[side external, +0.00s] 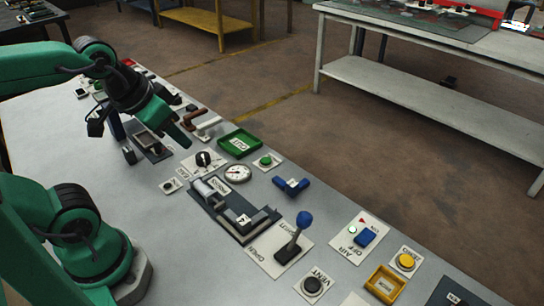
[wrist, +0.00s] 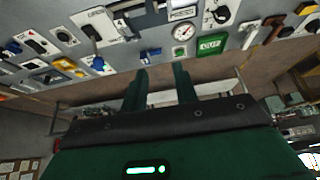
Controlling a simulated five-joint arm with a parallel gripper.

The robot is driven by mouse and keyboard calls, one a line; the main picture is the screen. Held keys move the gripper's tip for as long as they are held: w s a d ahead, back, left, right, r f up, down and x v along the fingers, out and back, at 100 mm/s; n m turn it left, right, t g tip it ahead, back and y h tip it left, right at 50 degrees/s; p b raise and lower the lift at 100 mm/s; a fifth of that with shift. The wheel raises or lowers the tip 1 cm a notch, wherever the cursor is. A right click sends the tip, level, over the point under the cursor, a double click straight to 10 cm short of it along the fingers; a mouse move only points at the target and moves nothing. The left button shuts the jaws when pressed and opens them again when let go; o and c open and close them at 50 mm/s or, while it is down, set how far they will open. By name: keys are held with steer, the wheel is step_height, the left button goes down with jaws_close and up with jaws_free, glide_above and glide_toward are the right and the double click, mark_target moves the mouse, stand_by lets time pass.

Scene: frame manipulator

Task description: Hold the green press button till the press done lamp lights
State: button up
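The green button (side external: 265,160) sits on a small white plate near the table's far edge, beside the green tray; it also shows in the wrist view (wrist: 153,54). My gripper (side external: 184,142) is off to the left of the button in the side view, above the table, and touches nothing that I can see. In the wrist view its two fingers (wrist: 161,72) stand apart with nothing between them. A small plate with a dark round spot (side external: 169,186) lies left of the vise-like fixture (side external: 240,212); its label is too small to read, so I cannot tell which lamp is the press done lamp.
Near the button are a green tray (side external: 240,143), a round gauge (side external: 237,173), a black knob (side external: 204,159) and a blue angled part (side external: 291,186). A blue-knobbed lever (side external: 304,220) stands up. An air switch plate (side external: 357,236) and a yellow tray (side external: 385,284) lie to the right.

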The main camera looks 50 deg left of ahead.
jaws_close()
stand_by(1.4)
